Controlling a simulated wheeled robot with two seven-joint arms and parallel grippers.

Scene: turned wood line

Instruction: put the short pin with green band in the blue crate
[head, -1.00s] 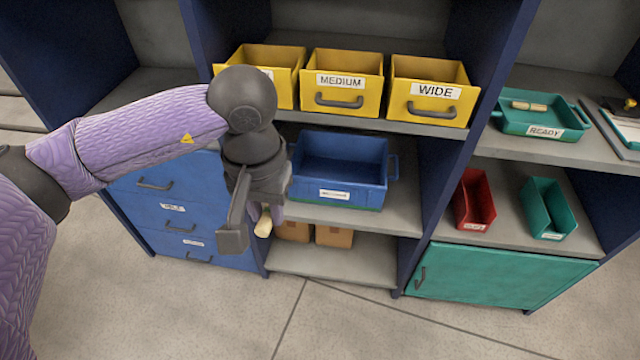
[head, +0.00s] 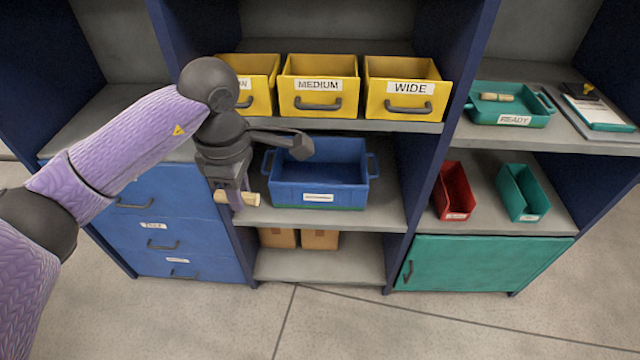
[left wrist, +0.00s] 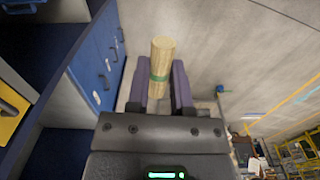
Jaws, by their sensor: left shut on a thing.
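The short pin with green band (left wrist: 162,62) is a pale wooden cylinder. In the left wrist view it is gripped between the two purple fingers of my left gripper (left wrist: 160,88). In the head view the pin (head: 246,198) sticks out sideways from my left gripper (head: 236,196). The gripper is shut on the pin and is to the left of and a little in front of the blue crate. The blue crate (head: 318,194) stands on the middle shelf, with a white label on its front and a handle at each side. It looks empty. My right gripper is out of view.
Three yellow bins (head: 318,95) stand on the shelf above the crate. A green tray labelled READY (head: 515,120) holds pale pins at right. Red (head: 453,195) and green (head: 522,195) bins stand below it. Blue drawers (head: 165,225) are at left, cardboard boxes (head: 319,239) below.

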